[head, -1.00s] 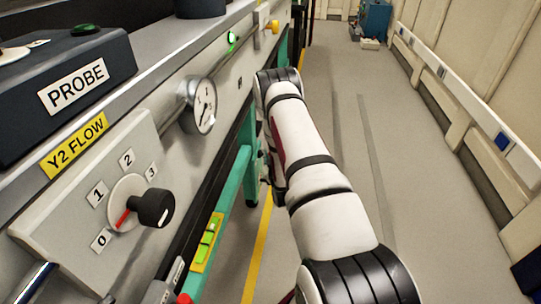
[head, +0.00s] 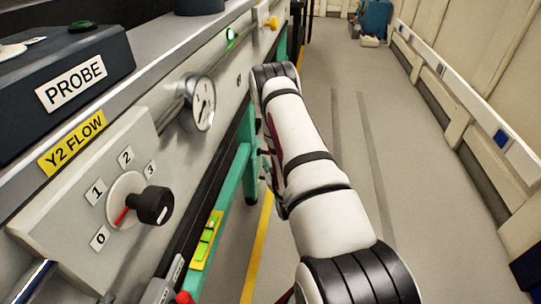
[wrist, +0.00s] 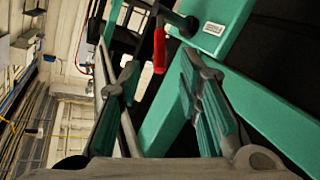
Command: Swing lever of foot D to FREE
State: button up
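A lever with a red grip (wrist: 159,50) shows in the wrist view. It hangs from a dark fitting beside a green frame member (wrist: 222,22). I cannot read any foot letter or FREE mark. My gripper (wrist: 160,85) is open in the wrist view, one green-padded finger on each side. The red grip lies beyond the fingertips, in the gap between them as pictured, and I see no contact. In the head view, my arm hides most of the gripper; only small dark parts show at its left edge, by the green leg.
A green diagonal brace (wrist: 265,110) runs close by the right finger. In the head view, the bench side carries a Y2 FLOW knob (head: 152,206), a gauge (head: 203,104) and a yellow-green level (head: 207,240). The floor aisle (head: 400,180) right of my arm is clear.

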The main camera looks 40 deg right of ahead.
jog(key=v, duration=0.5)
jog(key=shift+s+a, duration=0.15)
jog(key=shift+s, duration=0.15)
